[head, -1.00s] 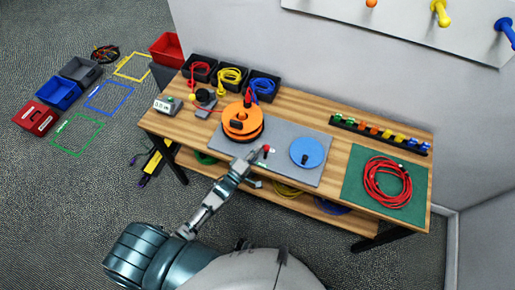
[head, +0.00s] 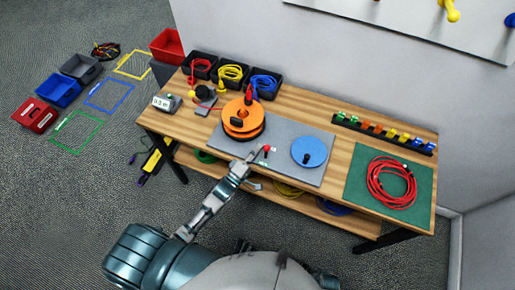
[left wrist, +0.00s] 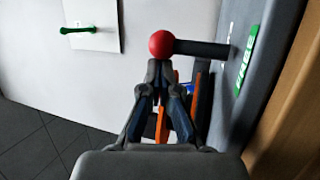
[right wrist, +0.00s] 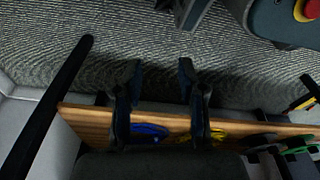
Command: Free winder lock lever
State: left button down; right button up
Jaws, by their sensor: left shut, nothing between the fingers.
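The winder is an orange reel (head: 243,117) on a grey base plate (head: 285,171); a blue disc with a dark handle (head: 308,151) sits to its right. The lock lever has a red ball knob (head: 267,148), in front of the reel. In the left wrist view, the red knob (left wrist: 162,44) is on a dark shaft (left wrist: 203,48) pointing right to a green "FREE" label (left wrist: 246,57). My left gripper (head: 251,157) is shut and empty, its fingertips just below the knob in the left wrist view (left wrist: 160,68); contact is unclear. My right gripper (right wrist: 158,75) is open and empty.
A red cable coil (head: 392,183) lies on a green mat (head: 359,193) at the right. Black bins with cables (head: 264,84) stand along the back. A connector rack (head: 382,132) is at the back right. The right wrist view shows the wooden lower shelf (right wrist: 90,121) with cables.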

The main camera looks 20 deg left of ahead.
pick_arm(q)
jog(key=shift+s+d+f+m+t+b, duration=0.1)
jog(key=shift+s+f+m+t+b, duration=0.2)
jog(key=shift+b, duration=0.5)
jog(key=shift+s+t+h+b, duration=0.2)
jog(key=shift+t+h+b, duration=0.2)
jog(key=shift+b, duration=0.25)
jog(key=shift+s+m+t+h+b, duration=0.25)
jog(key=shift+m+t+h+b, duration=0.15)
jog(key=shift+b, duration=0.3)
jog(key=shift+s+f+m+t+h+b, duration=0.2)
jog(key=shift+m+t+h+b, duration=0.1)
jog(key=shift+b, duration=0.1)
jog(key=shift+s+b, duration=0.25)
jog(key=shift+b, duration=0.15)
pick_arm(e)
jog(key=w+r, duration=0.3)
jog(key=r, duration=1.3)
jog(key=shift+a+t, duration=0.15)
jog(key=shift+t, duration=0.15)
pick_arm(q)
jog(key=shift+w, duration=0.1)
pick_arm(e)
jog(key=shift+w+r, duration=0.1)
